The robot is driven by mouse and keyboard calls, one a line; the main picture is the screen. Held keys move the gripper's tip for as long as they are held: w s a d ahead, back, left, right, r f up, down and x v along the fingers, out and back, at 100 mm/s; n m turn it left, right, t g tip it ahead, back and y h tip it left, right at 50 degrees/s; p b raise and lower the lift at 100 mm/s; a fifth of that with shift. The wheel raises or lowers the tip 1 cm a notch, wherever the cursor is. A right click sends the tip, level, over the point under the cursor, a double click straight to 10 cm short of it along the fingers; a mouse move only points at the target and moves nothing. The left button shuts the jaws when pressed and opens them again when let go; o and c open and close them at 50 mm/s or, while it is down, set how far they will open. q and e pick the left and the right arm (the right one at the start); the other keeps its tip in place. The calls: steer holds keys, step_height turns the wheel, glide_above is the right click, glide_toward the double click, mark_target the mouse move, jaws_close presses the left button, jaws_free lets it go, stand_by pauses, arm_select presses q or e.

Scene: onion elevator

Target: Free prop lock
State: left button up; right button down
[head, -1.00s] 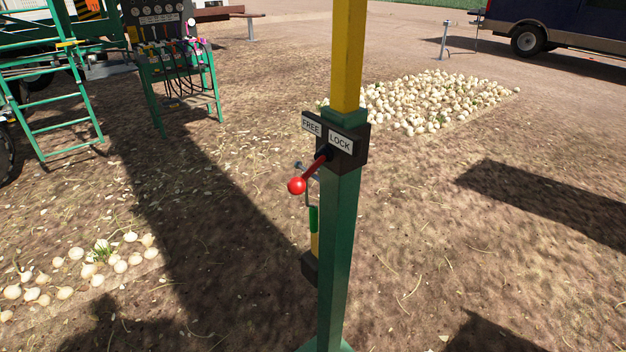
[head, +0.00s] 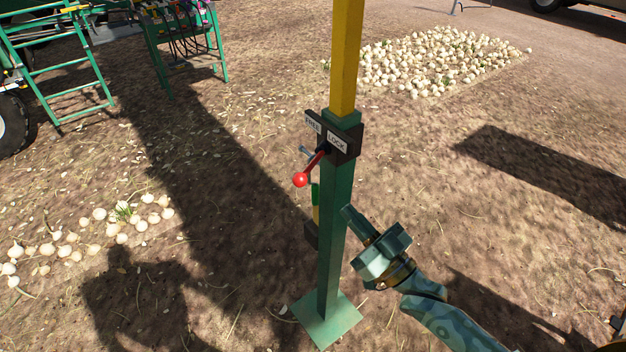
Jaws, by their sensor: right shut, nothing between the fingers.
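The prop (head: 335,225) is an upright green post with a yellow upper part (head: 346,60) and a square green foot (head: 327,319). A dark block on it carries a FREE label (head: 313,123) on the left and a LOCK label (head: 336,142) on the right. The lock lever (head: 316,163) is a red rod with a red ball knob (head: 300,180), pointing down and left from below the labels. My right gripper (head: 354,219) is shut and empty, to the right of the post and below the lever. Whether it touches the post I cannot tell. My left gripper is not seen.
A green ladder (head: 62,75) and a hose stand (head: 183,40) are at the upper left. Onions lie in a patch (head: 430,62) behind the post and in a row (head: 90,235) at the left. The ground around the foot is mostly clear.

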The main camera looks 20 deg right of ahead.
mark_target(312, 164)
steer(key=w+a, duration=0.5)
steer(key=w, duration=0.5)
steer(key=shift+w, duration=0.3)
steer(key=shift+r, duration=0.1)
